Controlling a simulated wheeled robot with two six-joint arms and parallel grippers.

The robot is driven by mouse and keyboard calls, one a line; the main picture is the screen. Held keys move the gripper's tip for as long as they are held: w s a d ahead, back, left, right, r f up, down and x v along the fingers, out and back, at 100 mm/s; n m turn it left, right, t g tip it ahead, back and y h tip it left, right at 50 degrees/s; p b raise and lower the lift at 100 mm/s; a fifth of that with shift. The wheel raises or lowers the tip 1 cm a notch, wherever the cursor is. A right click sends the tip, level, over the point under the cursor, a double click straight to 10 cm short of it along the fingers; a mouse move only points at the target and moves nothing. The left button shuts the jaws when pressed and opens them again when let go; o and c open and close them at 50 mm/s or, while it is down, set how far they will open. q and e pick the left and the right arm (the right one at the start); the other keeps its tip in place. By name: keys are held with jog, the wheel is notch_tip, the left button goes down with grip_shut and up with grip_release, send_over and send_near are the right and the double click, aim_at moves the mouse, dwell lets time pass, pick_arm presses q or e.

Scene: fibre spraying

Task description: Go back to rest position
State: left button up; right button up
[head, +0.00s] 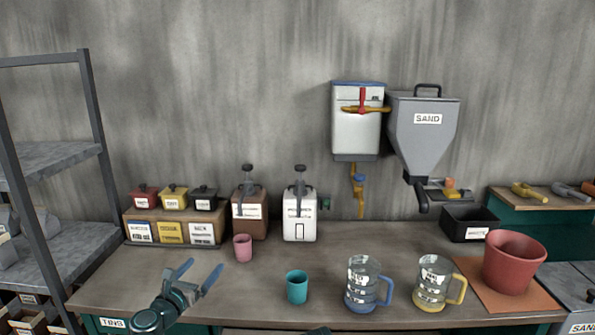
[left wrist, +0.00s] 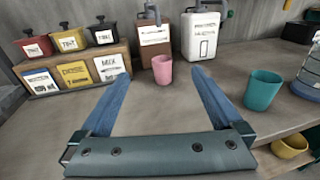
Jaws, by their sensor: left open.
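My left gripper (head: 196,277) is open and empty above the front left of the workbench (head: 330,262). In the left wrist view its two blue fingers (left wrist: 160,82) are spread wide, with nothing between them. A pink cup (head: 243,248) stands upright on the bench beyond the fingertips; it also shows in the left wrist view (left wrist: 162,70). A teal cup (head: 297,287) stands to the right of the gripper, apart from it. My right gripper does not show in either view.
Labelled tins (head: 172,230) and two dispensers (head: 299,218) line the back. Two jugs (head: 362,284) and a red pot (head: 513,263) stand at right. A sand hopper (head: 422,130) hangs on the wall. Metal shelving (head: 60,155) stands at left.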

pick_arm(q)
jog(key=s+d+f+m+g+h, duration=0.1)
jog(key=s+d+f+m+g, duration=0.4)
jog(key=m, duration=0.5)
jog(key=s+d+f+m+g+h, duration=0.1)
jog(key=s+d+f+m+g, duration=0.25)
jog(key=d+f+m, duration=0.5)
jog(key=s+a+f+m+g+y, duration=0.35)
jog(key=s+m, duration=0.25)
jog(key=m, duration=0.2)
jog(key=s+a+f+m+g+y, duration=0.25)
jog(key=s+f+m+g, duration=0.2)
jog(key=m, duration=0.25)
jog(key=s+d+f+m+y+b, duration=0.1)
jog(key=s+d+f+m+b, duration=0.15)
jog(key=d+f+b, duration=0.3)
jog(key=s+d+f+m+b, duration=0.1)
jog(key=s+d+f+b, duration=0.35)
jog(key=d, duration=0.25)
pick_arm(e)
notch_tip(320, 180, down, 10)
pick_arm(q)
notch_tip(320, 180, up, 16)
jog(key=p, duration=1.5)
jog(key=shift+w+a+g, duration=0.3)
jog(key=shift+w+g, duration=0.05)
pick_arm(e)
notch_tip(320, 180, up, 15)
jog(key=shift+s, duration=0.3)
